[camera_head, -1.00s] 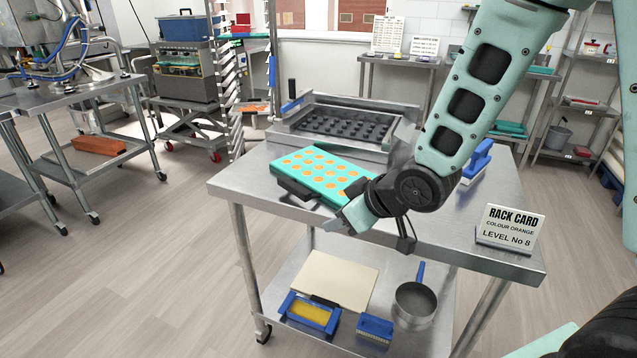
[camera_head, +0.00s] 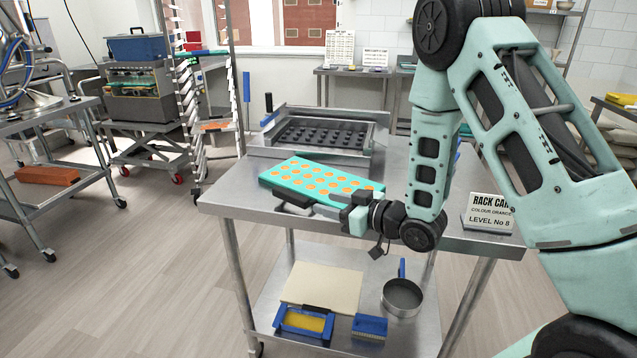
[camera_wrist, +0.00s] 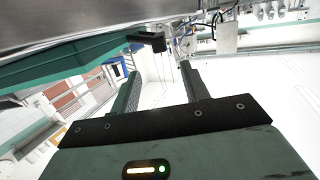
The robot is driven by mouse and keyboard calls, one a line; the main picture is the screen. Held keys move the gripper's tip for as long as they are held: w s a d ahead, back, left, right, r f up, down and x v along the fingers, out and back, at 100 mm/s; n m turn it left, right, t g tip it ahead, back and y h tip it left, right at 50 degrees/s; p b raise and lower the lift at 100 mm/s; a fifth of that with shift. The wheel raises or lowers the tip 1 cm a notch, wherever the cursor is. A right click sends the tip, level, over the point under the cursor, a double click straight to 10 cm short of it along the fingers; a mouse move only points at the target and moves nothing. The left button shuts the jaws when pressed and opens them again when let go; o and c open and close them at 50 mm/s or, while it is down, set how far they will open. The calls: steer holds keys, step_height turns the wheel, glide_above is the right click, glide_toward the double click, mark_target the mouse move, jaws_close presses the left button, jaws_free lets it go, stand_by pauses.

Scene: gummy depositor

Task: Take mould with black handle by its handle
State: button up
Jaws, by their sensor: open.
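The mould (camera_head: 330,172) is a flat teal tray with rows of orange rounds, lying on the steel table. Its black handle (camera_head: 293,196) sticks out at the near left edge. My gripper (camera_head: 322,210) is at the mould's near side, low by the table edge, with its fingers pointing left toward the handle. In the wrist view the gripper (camera_wrist: 159,70) is open and empty. There the black handle (camera_wrist: 148,41) shows just beyond and above the fingertips, apart from them, with the mould's teal side (camera_wrist: 70,65) at upper left.
A steel depositor tray (camera_head: 325,135) stands behind the mould. A rack card (camera_head: 490,213) stands at the table's right. The lower shelf holds a pale board (camera_head: 322,288), a pan (camera_head: 402,297) and blue-framed tools. A tray rack (camera_head: 190,110) is left of the table.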

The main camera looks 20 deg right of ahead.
mark_target(299, 197)
steer(key=p+x, duration=0.2)
steer(key=x, duration=0.9)
steer(key=shift+f, duration=0.1)
jaws_close()
